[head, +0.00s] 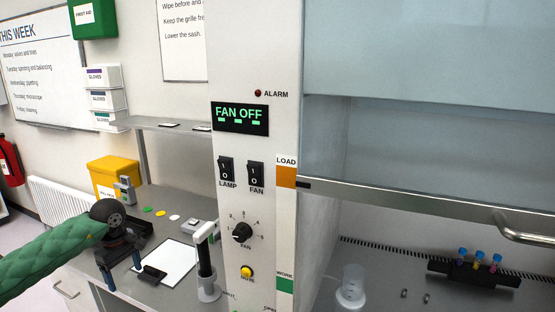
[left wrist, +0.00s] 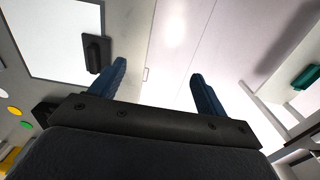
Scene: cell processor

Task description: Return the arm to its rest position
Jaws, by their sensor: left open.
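My left arm, in a green sleeve, comes in from the left in the head view. Its gripper (head: 125,278) hangs over the front part of the side bench, with its blue fingers pointing down. In the left wrist view the gripper (left wrist: 158,70) has its two fingers wide apart, with nothing between them. Past the fingers are pale cabinet fronts and floor. My right gripper is in neither view.
A white sheet (head: 168,262) with a dark block (head: 152,273) lies just right of the gripper. A pipette on a stand (head: 206,265) is farther right, beside the cabinet's control panel (head: 240,190). A yellow bin (head: 112,174) stands behind. The display reads FAN OFF.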

